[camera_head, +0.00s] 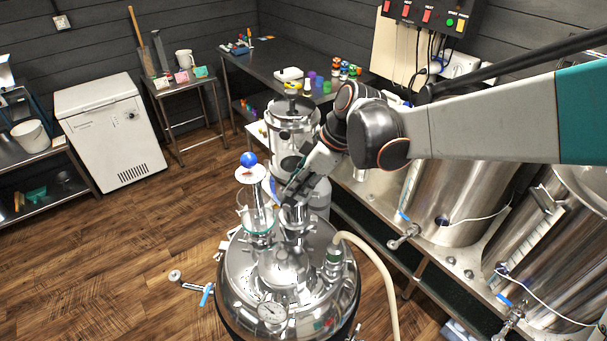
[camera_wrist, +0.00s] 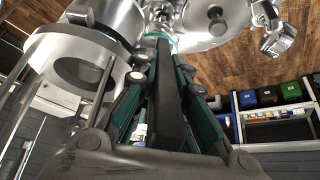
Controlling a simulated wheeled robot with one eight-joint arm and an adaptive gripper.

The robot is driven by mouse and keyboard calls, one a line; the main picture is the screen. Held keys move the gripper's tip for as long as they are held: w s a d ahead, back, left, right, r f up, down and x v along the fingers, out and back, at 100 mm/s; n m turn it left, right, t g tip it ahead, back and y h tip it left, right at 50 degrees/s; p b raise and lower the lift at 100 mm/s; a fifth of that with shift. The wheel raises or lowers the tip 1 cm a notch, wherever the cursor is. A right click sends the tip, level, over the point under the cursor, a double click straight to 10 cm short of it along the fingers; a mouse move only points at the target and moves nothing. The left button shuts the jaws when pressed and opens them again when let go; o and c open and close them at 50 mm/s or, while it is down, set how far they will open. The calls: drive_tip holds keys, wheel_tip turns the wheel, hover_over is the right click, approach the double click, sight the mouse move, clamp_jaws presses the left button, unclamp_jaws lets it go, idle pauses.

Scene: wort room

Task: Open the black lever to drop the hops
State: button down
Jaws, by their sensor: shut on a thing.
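My gripper (camera_head: 292,192) reaches down to the fittings on top of the shiny steel vessel (camera_head: 240,280) in the head view. In the wrist view, the fingers of my gripper (camera_wrist: 168,62) are closed around the long black lever (camera_wrist: 170,105), which runs between them toward the camera. The lever's far end meets a steel fitting at the top of that view. In the head view my gripper and wrist hide the lever. A glass hop holder (camera_head: 258,218) with a blue ball (camera_head: 249,158) above it stands just left of my gripper. I cannot make out hops.
A steel cylinder (camera_head: 293,125) stands close behind my gripper. A beige hose (camera_head: 382,270) arcs off the vessel's right side. Large steel tanks (camera_head: 455,190) fill the bench at right. A white chest (camera_head: 110,130) stands far left; wooden floor (camera_head: 120,250) lies open between.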

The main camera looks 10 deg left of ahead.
drive_tip(key=shift+s, duration=0.1)
drive_tip(key=c, duration=1.6)
unclamp_jaws()
drive_tip(key=shift+a, duration=0.1)
